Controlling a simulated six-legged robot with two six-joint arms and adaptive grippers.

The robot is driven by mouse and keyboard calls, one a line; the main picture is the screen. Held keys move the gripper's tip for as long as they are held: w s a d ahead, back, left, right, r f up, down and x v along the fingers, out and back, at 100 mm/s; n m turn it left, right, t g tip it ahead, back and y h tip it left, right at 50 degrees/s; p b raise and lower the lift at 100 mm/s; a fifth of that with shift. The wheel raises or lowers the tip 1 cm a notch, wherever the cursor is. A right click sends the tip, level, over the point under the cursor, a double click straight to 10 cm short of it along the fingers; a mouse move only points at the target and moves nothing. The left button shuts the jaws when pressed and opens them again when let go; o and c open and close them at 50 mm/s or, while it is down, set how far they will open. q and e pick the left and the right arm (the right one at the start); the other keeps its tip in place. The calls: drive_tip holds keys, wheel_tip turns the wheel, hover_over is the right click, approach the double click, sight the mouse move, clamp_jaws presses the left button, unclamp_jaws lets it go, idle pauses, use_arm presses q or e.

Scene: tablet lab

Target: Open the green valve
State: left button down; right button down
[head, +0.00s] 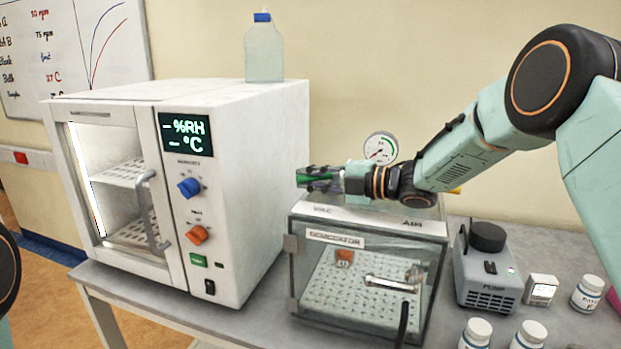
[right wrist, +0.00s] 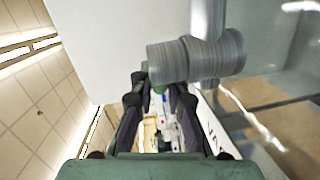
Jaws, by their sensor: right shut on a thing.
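The green valve (head: 315,174) sits on top of the clear desiccator box, at the left end of my right gripper. My right gripper (head: 320,181) reaches in from the right, level above the box lid, and is shut on the green valve. In the right wrist view, the fingers (right wrist: 157,95) stand at a grey ribbed fitting (right wrist: 195,60). Only a sliver of green (right wrist: 145,70) shows there; the gripper hides the rest. My left gripper is out of view; only a dark part of my left arm shows at the left edge.
The desiccator (head: 330,240) stands below my right gripper, with a round gauge (head: 381,148) behind. A white humidity chamber (head: 240,190) stands close on the left, bearing a bottle (head: 263,52). A grey pump (head: 485,270) and several white jars (head: 587,293) stand to the right.

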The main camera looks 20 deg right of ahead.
sight(316, 177)
drive_tip(key=c, duration=1.3)
unclamp_jaws()
drive_tip(key=v, duration=0.6)
drive_tip(key=shift+d+r, duration=0.1)
drive_tip(key=shift+d, duration=0.15)
drive_tip(key=shift+s+d, duration=0.4)
drive_tip(key=shift+s, duration=0.1)
drive_tip(key=shift+w, duration=0.1)
